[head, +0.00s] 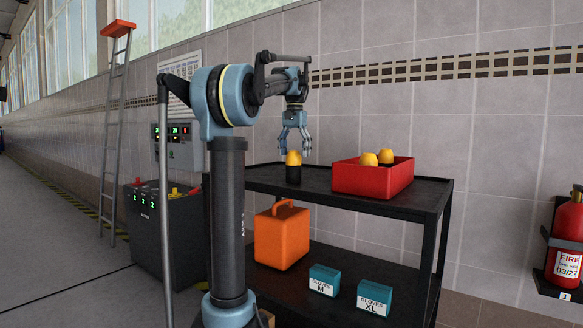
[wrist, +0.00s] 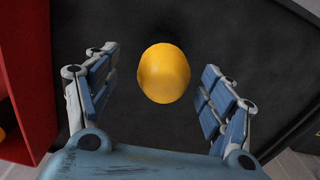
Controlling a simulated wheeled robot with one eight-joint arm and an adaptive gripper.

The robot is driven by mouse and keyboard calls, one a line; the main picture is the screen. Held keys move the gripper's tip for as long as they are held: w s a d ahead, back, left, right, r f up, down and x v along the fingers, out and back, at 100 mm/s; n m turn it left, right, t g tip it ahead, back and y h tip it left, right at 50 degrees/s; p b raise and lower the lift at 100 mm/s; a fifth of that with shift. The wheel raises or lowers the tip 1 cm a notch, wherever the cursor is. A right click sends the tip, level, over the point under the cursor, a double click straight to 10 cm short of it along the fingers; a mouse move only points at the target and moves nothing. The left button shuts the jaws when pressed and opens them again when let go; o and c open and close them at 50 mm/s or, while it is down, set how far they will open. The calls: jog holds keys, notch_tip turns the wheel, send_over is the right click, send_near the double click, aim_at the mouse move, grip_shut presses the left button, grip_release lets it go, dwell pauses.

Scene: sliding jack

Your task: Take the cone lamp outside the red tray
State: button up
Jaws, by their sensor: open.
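A cone lamp (head: 293,170) with a yellow dome and a black base stands upright on the black cart's top shelf, left of the red tray (head: 372,181). My gripper (head: 295,150) is open above this lamp, its fingers pointing down. In the wrist view the yellow dome (wrist: 164,73) lies between and slightly ahead of my open gripper (wrist: 160,95), with a gap on both sides. Two more yellow domes, one (head: 368,159) and another (head: 385,156), show inside the red tray. The red tray wall (wrist: 28,75) is at the left of the wrist view.
The cart's black top shelf (head: 418,196) has free room around the lamp. On the lower shelf are an orange case (head: 282,238) and two teal glove boxes, M (head: 324,280) and XL (head: 374,298). A tiled wall stands behind. A fire extinguisher (head: 566,240) hangs at right.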

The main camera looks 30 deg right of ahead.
aim_at(294, 165)
jog(key=f, duration=0.2)
jog(key=w+f, duration=0.1)
jog(key=f, duration=0.2)
jog(key=shift+d, duration=0.2)
jog(key=shift+f, duration=0.45)
jog(key=shift+c, duration=0.6)
jog(key=c, duration=1.1)
